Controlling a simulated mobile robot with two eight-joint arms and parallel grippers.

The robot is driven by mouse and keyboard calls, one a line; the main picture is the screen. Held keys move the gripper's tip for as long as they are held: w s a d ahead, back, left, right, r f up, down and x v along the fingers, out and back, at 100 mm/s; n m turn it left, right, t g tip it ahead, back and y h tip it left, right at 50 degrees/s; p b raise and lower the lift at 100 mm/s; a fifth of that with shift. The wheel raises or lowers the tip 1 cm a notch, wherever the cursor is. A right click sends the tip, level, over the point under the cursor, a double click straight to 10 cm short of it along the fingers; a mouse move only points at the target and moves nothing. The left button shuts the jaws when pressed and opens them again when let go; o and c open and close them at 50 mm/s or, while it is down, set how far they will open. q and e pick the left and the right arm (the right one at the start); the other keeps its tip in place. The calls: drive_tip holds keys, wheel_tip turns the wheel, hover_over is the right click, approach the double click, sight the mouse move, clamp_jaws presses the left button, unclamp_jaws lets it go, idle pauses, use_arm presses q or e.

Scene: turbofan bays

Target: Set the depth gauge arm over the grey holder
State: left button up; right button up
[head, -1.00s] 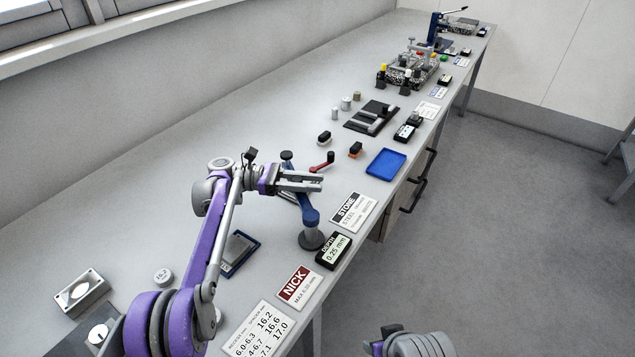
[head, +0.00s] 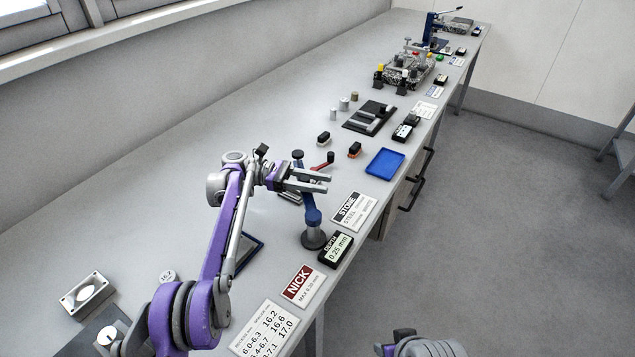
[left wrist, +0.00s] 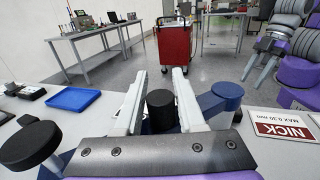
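The depth gauge has a black round base (head: 313,240), a blue post and a blue arm (head: 309,203) with a black knob (head: 298,155) at its far end. In the left wrist view the knob is the large black disc (left wrist: 28,146) at left. My left gripper (head: 328,182) is over the blue arm. Its fingers are open on either side of a black upright cylinder (left wrist: 161,111), with narrow gaps visible. A small grey piece (head: 290,198), possibly the grey holder, is mostly hidden under my gripper.
A depth display (head: 336,250) reading 0.25 mm stands beside the base. The NICK card (head: 303,286) and STONE card (head: 353,212) lie near the front edge. A red-handled tool (head: 323,162) lies behind the fingers. A blue tray (head: 385,163) is farther right.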

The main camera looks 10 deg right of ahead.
use_arm(q)
drive_tip(key=o, duration=0.3)
drive_tip(key=p+v, duration=0.1)
drive_tip(key=v, duration=0.6)
drive_tip(key=shift+a, duration=0.25)
idle(0.4)
